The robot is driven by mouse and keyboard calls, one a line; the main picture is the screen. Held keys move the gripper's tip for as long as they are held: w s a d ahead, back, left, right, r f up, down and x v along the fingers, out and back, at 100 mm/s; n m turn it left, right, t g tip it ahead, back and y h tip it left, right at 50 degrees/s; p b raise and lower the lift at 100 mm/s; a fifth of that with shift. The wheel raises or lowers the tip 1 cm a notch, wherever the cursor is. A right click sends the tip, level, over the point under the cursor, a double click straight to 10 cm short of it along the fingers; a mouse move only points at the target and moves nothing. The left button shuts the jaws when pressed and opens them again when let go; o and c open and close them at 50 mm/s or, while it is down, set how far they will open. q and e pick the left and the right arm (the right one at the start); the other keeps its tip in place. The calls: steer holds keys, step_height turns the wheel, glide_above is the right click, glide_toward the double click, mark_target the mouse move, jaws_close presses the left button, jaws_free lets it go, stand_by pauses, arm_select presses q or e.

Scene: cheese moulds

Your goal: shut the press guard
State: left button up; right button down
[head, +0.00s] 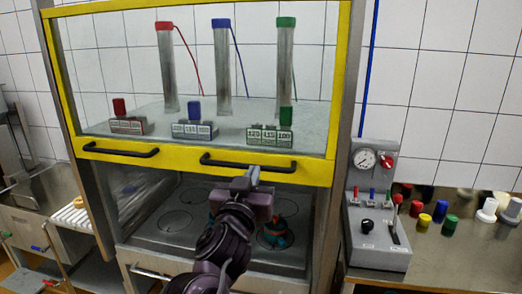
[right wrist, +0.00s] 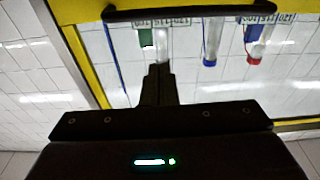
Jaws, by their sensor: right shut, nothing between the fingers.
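The press guard is a clear pane in a yellow frame (head: 120,150). It stands raised, with an open gap between its lower bar and the dark bench below. Two black handles sit on the lower bar, a left one (head: 120,151) and a right one (head: 248,164). My right gripper (head: 246,178) is shut and empty, just below the right handle in the head view. In the right wrist view its closed fingers (right wrist: 158,80) point toward the pane, with a black handle (right wrist: 195,14) across the top; I cannot tell whether they touch. My left gripper is not in view.
Behind the pane stand three clear tubes with red (head: 164,26), blue and green caps, and numbered counters. The bench (head: 165,243) has round marks and a teal and orange item (head: 275,235). At right are a gauge panel (head: 376,170) and several coloured caps (head: 450,225).

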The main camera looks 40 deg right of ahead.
steer(key=r, duration=0.1)
steer(key=r+p, duration=0.2)
steer(key=p, duration=0.2)
glide_above(266, 158)
steer(key=s+a, duration=0.3)
steer(key=s, duration=0.1)
steer(key=shift+s+f, duration=0.1)
steer(key=shift+s, duration=0.05)
arm_select(q)
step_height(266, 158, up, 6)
steer(key=p, duration=0.2)
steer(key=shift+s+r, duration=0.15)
arm_select(e)
steer(key=shift+m, duration=0.3)
steer(key=f, duration=0.3)
steer(key=a+f, duration=0.1)
steer(key=shift+s+a+f, duration=0.1)
steer(key=shift+s+f, duration=0.05)
steer(key=shift+s, duration=0.25)
steer(key=shift+w, duration=0.1)
steer(key=shift+f, duration=0.1)
